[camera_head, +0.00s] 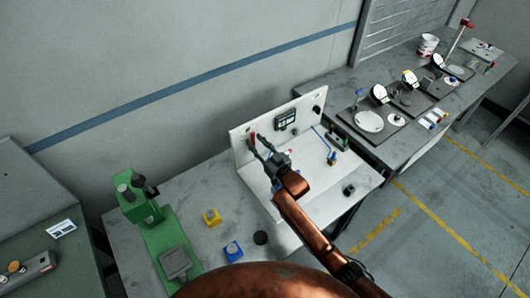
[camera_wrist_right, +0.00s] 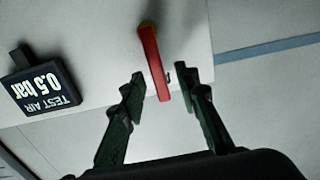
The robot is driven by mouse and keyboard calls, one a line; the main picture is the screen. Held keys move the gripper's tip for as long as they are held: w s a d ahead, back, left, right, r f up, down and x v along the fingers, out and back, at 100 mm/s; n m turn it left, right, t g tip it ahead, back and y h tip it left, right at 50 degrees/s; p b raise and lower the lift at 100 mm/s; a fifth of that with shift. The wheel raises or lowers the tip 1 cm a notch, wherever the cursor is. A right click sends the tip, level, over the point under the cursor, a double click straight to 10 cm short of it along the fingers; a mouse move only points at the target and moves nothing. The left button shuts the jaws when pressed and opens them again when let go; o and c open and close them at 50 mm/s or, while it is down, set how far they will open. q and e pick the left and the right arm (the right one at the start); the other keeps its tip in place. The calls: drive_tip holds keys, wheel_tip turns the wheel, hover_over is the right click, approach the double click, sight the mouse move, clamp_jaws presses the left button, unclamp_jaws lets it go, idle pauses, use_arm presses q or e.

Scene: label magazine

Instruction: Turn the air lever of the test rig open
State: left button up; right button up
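The air lever (camera_head: 252,139) is a red handle on the white upright panel of the test rig (camera_head: 241,152). In the right wrist view the red lever (camera_wrist_right: 155,65) runs from its pivot at the top down between my fingertips. My right gripper (camera_head: 261,147) is at the left part of the panel; the wrist view shows the gripper (camera_wrist_right: 159,80) open, one finger on each side of the lever, with visible gaps. A dark display (camera_wrist_right: 40,90) beside it reads "TEST AIR 0.5 bar", upside down. My left gripper is not in view.
A green press (camera_head: 137,208), a yellow block (camera_head: 212,217), a blue block (camera_head: 233,250) and a black disc (camera_head: 261,238) stand left of the rig. Small parts with a blue hose (camera_head: 322,137) sit on the rig's base. A bench (camera_head: 400,150) with several fixtures is at right.

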drive_tip(key=v, duration=0.9)
drive_tip(key=shift+s, duration=0.2)
drive_tip(key=shift+d, duration=0.1)
